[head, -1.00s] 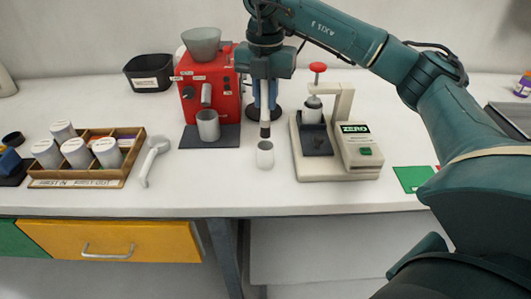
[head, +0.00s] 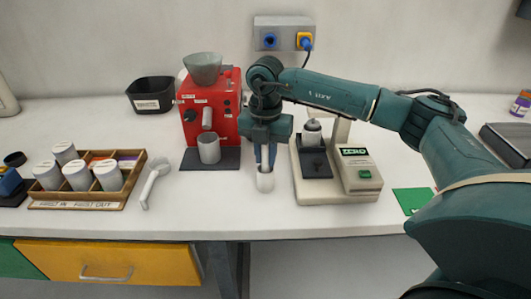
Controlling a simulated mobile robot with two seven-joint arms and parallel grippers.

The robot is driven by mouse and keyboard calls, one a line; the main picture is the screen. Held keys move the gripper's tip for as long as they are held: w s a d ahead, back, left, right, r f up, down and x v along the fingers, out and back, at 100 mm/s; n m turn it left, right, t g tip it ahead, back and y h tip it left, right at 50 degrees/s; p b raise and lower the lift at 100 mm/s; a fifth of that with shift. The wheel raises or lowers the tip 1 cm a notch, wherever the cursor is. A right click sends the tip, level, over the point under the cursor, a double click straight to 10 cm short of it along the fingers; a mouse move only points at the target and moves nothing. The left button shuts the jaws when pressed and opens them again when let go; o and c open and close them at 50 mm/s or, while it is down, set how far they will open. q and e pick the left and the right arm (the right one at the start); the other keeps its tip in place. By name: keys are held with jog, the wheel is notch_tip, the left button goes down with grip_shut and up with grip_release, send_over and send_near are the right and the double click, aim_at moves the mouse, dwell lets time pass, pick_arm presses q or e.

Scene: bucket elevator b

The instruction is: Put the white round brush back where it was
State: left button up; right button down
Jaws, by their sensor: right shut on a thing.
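My left gripper is not in view.
The red machine (head: 222,98) with a grey cup (head: 208,149) stands behind left. A beige scale (head: 361,172) is close on the right. A white-handled tool (head: 154,182) and a wooden tray (head: 128,186) of white canisters lie left. My right arm crosses over the scale.

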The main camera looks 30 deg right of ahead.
jog(key=c, duration=1.3)
grip_release()
